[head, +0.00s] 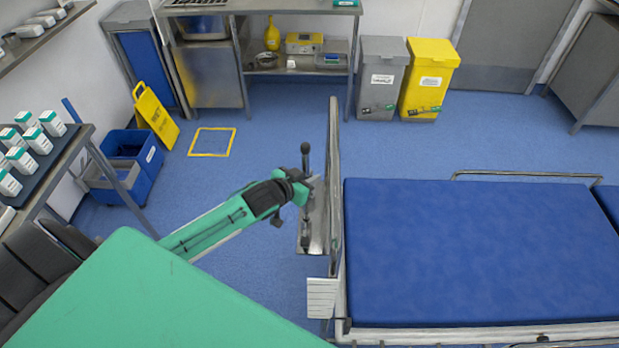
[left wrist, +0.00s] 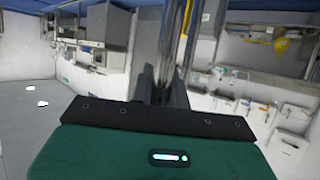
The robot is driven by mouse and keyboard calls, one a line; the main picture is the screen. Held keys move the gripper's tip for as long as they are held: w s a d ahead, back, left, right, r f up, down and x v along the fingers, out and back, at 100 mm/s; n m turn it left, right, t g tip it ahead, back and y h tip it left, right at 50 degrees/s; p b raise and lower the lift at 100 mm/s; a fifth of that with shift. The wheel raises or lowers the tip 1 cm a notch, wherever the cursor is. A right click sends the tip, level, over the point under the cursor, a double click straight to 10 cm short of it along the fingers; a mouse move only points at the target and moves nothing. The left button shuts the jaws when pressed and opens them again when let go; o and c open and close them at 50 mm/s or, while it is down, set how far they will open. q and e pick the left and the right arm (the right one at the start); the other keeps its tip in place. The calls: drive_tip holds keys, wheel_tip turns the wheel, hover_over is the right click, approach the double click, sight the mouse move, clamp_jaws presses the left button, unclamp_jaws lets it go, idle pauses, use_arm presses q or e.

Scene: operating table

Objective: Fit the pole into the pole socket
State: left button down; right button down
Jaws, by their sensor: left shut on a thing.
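The pole (head: 305,163) is a thin upright dark rod with a black knob on top. In the head view it stands just left of the bed's end board. My left gripper (head: 304,187) is shut around its upper part. In the left wrist view a shiny metal shaft (left wrist: 188,45) runs up beside the dark fingers of my left gripper (left wrist: 164,88). The pole's lower end is beside a grey metal plate (head: 319,232) at the end board. I cannot clearly make out the pole socket or whether the pole is in it. My right gripper is not in view.
The operating table (head: 480,250) with its blue mattress fills the right. Its upright end board (head: 334,140) is close to my left gripper. A trolley with white boxes (head: 72,150) stands at the left, and a blue bin (head: 145,178) stands near it.

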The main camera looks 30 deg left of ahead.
use_arm(q)
drive_tip(key=shift+f, duration=0.45)
drive_tip(key=c, duration=1.4)
unclamp_jaws()
drive_tip(key=shift+o, duration=0.2)
drive_tip(key=b+v, duration=0.1)
drive_tip(key=v, duration=1.1)
